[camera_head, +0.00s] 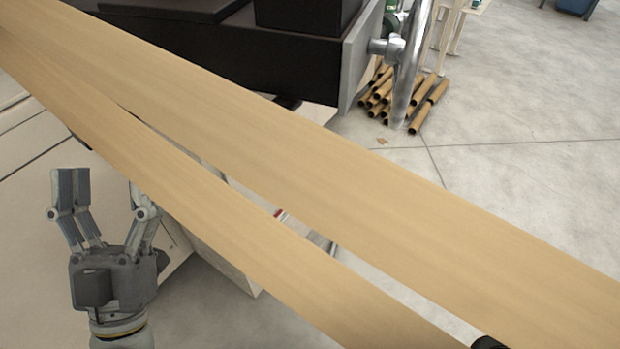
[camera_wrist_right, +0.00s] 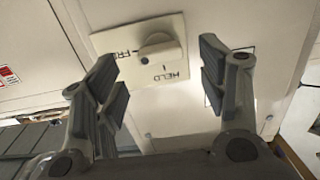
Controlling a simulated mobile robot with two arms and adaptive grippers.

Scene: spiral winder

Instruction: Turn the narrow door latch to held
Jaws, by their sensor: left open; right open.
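The narrow door latch (camera_wrist_right: 163,46) is a pale rounded knob on a cream plate (camera_wrist_right: 112,42) in the right wrist view. The plate carries dark lettering, FREE to the left of the knob, partly covered by it, and HELD below it with a short tick. I cannot tell for sure which mark the knob points at. My right gripper (camera_wrist_right: 160,76) is open, its fingers on either side of the knob and apart from it. The latch is hidden in the head view.
Two long tan bands (camera_head: 330,170) cross the head view diagonally and cover much of it. Cardboard tubes (camera_head: 385,95) lie on the concrete floor. A red-and-white label (camera_wrist_right: 8,77) shows at the left.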

